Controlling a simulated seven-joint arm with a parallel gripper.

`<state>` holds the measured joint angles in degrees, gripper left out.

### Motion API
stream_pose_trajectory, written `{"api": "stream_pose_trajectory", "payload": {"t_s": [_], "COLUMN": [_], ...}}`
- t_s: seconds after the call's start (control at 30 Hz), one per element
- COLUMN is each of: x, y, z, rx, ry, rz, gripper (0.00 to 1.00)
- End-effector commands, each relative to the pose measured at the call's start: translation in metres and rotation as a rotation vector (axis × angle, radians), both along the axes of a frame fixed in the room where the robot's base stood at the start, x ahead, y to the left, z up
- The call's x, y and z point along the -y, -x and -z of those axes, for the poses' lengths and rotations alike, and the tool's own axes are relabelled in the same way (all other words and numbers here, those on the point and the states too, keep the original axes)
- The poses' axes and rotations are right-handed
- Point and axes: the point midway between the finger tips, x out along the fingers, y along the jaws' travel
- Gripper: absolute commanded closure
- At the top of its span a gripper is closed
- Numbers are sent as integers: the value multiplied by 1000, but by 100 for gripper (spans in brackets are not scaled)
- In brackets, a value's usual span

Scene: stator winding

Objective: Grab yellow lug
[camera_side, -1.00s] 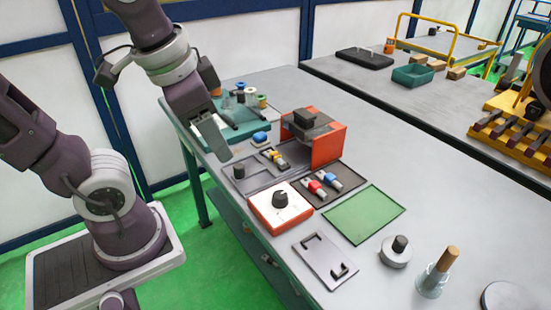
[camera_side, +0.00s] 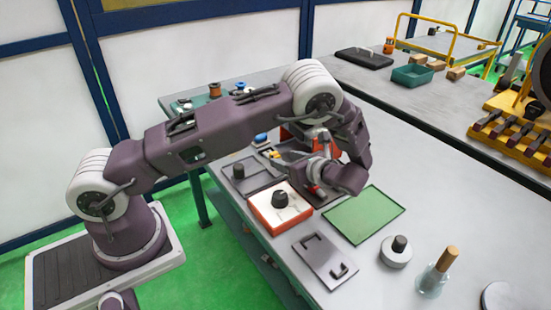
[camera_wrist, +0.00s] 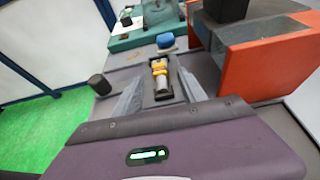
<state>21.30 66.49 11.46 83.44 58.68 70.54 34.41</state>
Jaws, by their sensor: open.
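The yellow lug (camera_wrist: 159,67) lies on a dark tray ahead of my gripper in the wrist view, with a silvery end toward me. My gripper (camera_wrist: 160,75) is open. Its two grey fingers appear on either side of the lug's line, and I see nothing held between them. Whether the fingers are at the lug's height is hard to tell. In the side view the yellow lug (camera_side: 272,154) shows only in part beside my arm.
The orange block (camera_wrist: 270,62) with a dark top stands close on the right in the wrist view. A blue piece (camera_wrist: 165,41) sits beyond the lug. A black knob (camera_wrist: 100,84) stands at left. The green mat (camera_side: 365,214) is clear.

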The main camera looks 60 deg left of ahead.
Motion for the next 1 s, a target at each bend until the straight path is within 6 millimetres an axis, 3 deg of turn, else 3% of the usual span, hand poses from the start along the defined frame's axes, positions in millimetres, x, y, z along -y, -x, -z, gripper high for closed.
{"api": "stream_pose_trajectory", "payload": {"t_s": [0.2, 0.4, 0.43, 0.67, 1.0], "x": [-38, -42, -42, -42, -42], "y": [0, 0, 0, 0, -1], "z": [14, 16, 16, 16, 12], "rx": [0, 2, 2, 3, 4], "ry": [0, 3, 3, 3, 3], "rz": [-5, -3, -3, -3, -4], "gripper": [51, 51, 53, 98, 100]}}
